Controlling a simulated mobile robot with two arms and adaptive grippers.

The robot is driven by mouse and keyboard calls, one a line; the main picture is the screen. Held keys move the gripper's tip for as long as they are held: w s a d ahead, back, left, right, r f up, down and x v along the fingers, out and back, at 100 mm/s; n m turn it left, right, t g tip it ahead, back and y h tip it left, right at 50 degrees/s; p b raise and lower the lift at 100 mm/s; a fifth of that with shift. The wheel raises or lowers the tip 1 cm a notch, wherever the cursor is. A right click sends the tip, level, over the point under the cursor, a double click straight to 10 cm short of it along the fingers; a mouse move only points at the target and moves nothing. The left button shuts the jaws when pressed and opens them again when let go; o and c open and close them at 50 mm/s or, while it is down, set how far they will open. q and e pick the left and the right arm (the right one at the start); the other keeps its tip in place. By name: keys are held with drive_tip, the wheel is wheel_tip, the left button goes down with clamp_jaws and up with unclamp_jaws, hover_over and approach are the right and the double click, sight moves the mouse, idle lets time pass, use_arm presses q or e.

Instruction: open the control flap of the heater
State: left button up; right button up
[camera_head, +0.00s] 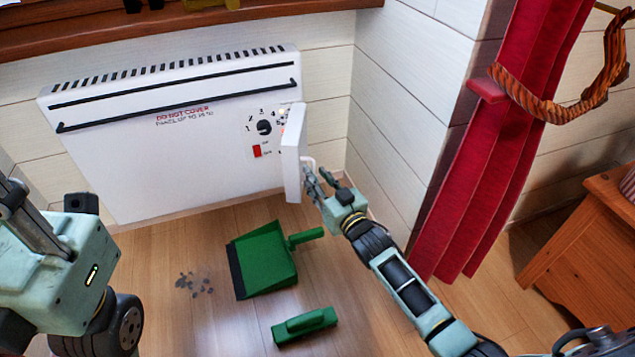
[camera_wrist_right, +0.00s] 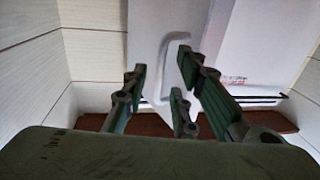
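The white heater (camera_head: 170,150) hangs on the wall, with a dark dial (camera_head: 264,127) and a red switch (camera_head: 257,151) exposed on its right part. The white control flap (camera_head: 293,155) stands out from the heater's front at its right end, swung away from the dial. Its loop handle (camera_wrist_right: 163,70) faces my right gripper (camera_head: 317,182). In the right wrist view that gripper (camera_wrist_right: 165,85) has its fingers spread, with the handle close to or between them; contact cannot be made out. Part of my left arm shows at the left; its fingertips are not visible.
A green dustpan (camera_head: 265,262) with dark debris (camera_head: 194,284) beside it and a green brush (camera_head: 305,325) lie on the wooden floor. A wall corner and a red curtain (camera_head: 510,130) are close to my right arm. A wooden cabinet (camera_head: 580,240) stands at the right.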

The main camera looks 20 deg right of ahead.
drive_tip(key=shift+w+a, duration=0.1)
drive_tip(key=shift+w, duration=0.1)
drive_tip(key=shift+c, duration=0.2)
clamp_jaws()
